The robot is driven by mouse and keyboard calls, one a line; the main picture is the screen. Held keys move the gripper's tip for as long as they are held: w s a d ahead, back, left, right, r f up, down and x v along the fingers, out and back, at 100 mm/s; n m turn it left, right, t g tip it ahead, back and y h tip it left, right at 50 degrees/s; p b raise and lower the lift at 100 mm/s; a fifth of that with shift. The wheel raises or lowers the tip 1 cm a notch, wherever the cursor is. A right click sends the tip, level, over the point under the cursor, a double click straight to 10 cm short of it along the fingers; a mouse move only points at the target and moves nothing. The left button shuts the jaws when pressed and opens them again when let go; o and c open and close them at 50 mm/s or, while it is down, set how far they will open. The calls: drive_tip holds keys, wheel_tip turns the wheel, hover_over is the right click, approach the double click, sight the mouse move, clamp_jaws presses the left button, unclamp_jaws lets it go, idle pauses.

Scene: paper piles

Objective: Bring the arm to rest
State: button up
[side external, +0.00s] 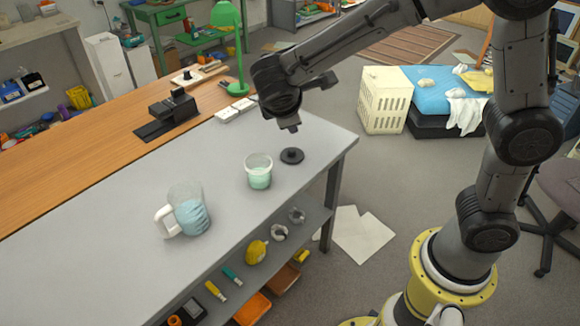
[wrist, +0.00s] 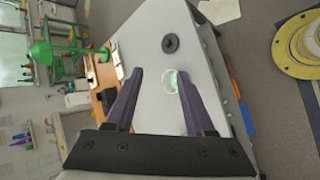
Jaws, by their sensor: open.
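My gripper (side external: 293,129) is above the far end of the grey table (side external: 110,215) in the side view, over a small black round lid-like disc with a knob (side external: 292,156). In the wrist view my gripper (wrist: 154,72) is open, with nothing between its two fingers. The disc also shows in the wrist view (wrist: 170,43), beyond the fingertips. A clear cup with pale green contents (side external: 259,177) stands beside the disc. It shows in the wrist view (wrist: 169,82), close to one finger in the picture. I cannot judge the gap there.
A clear mug with blue contents and a white handle (side external: 187,212) stands further left on the table. A wooden bench (side external: 70,155) with a green lamp (side external: 226,15) and a black device (side external: 168,112) runs behind. White paper sheets (side external: 361,233) lie on the floor.

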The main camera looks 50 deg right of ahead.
drive_tip(key=s+d+r+m+g+y, duration=0.1)
drive_tip(key=s+d+r+m+y, duration=0.15)
drive_tip(key=s, duration=0.45)
drive_tip(key=s+d+r+m+y, duration=0.1)
drive_tip(key=s+d+m, duration=0.25)
drive_tip(key=s, duration=0.35)
drive_tip(key=s+a+m+t+y, duration=0.1)
drive_tip(key=s+m+y, duration=0.3)
drive_tip(key=s, duration=0.6)
drive_tip(key=shift+a+f+m+t, duration=0.25)
drive_tip(key=shift+a+m, duration=0.25)
drive_tip(key=shift+a, duration=0.3)
